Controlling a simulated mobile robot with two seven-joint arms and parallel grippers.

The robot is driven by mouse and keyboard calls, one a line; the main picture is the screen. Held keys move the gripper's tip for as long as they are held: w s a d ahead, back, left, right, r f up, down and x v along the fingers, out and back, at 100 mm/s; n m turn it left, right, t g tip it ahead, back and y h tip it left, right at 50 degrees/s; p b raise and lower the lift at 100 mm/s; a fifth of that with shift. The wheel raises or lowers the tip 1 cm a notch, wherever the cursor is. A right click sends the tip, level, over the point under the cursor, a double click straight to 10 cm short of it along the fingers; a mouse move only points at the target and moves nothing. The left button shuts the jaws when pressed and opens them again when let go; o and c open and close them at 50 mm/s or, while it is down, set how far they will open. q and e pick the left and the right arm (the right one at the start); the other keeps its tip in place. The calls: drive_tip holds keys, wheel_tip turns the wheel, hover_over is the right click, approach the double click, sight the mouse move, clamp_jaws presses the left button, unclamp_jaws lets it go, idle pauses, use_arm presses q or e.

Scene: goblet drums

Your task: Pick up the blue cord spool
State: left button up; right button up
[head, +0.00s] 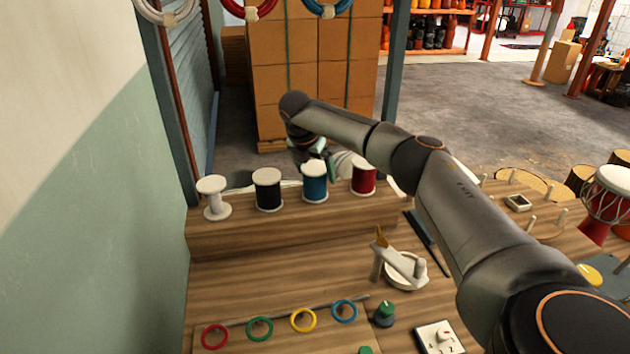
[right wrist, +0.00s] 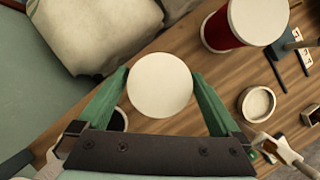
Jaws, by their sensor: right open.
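The blue cord spool (head: 315,183) stands upright on the raised wooden ledge, between the black spool (head: 268,190) and the red spool (head: 364,178). My right arm reaches over the bench, and its gripper (head: 318,152) is above and behind the blue spool. In the right wrist view, the open green fingers of my right gripper (right wrist: 160,76) lie on either side of the blue spool's round white top (right wrist: 160,88). The spool's blue cord is hidden under that top in this view. Whether the fingers touch it I cannot tell. My left gripper is not in view.
An empty white spool (head: 214,197) stands at the ledge's left end. The red spool (right wrist: 240,28) shows beside the gripper in the wrist view. A pale hide (right wrist: 95,30) lies behind.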

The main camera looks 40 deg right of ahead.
drive_tip(key=x, duration=0.3)
drive_tip(key=shift+f, duration=0.15)
drive_tip(key=shift+c, duration=0.2)
drive_tip(key=c, duration=1.2)
